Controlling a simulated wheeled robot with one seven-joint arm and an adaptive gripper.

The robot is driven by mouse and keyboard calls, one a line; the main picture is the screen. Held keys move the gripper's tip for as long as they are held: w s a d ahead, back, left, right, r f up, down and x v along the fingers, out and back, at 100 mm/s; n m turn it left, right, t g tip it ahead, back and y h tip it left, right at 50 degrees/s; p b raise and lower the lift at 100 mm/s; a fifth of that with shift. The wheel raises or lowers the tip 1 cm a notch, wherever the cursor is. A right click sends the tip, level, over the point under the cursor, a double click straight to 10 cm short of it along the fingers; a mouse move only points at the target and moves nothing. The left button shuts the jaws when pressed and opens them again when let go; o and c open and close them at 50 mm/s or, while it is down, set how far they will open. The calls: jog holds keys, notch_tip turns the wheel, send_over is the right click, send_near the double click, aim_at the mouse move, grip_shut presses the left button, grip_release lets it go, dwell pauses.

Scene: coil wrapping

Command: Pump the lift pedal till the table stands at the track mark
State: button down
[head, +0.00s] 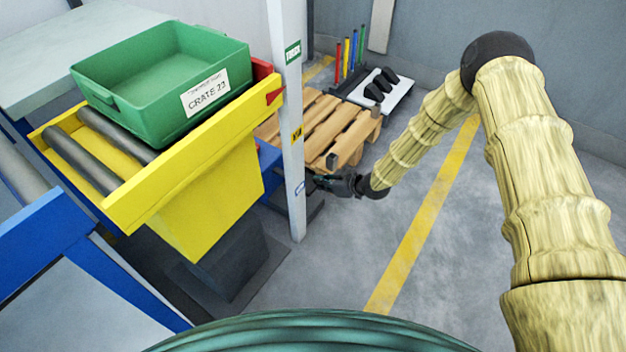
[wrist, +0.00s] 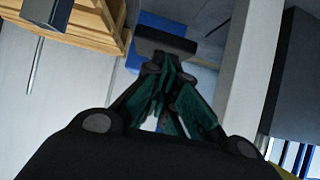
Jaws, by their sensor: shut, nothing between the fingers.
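The yellow lift table (head: 180,185) has rollers on top and carries a green crate (head: 150,95) labelled CRATE 23. A red pointer (head: 274,96) on its edge lies beside the grey post (head: 294,215), below the green mark (head: 292,52), whose small text seems to read TRACK, and above a yellow mark (head: 297,135). My gripper (head: 322,183) is shut and empty, low down just right of the post. In the wrist view, its fingertips (wrist: 165,62) are at a dark pad (wrist: 165,38), seemingly the pedal, with blue behind it. Whether they touch it is unclear.
A wooden pallet (head: 325,125) lies behind the post. Coloured rods (head: 350,52) and a white board (head: 395,98) with black pieces stand beyond it. A blue roller frame (head: 45,235) is at the left. The floor around the yellow line (head: 415,245) is clear.

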jog(key=shift+p+v, duration=0.75)
jog(key=shift+v, duration=2)
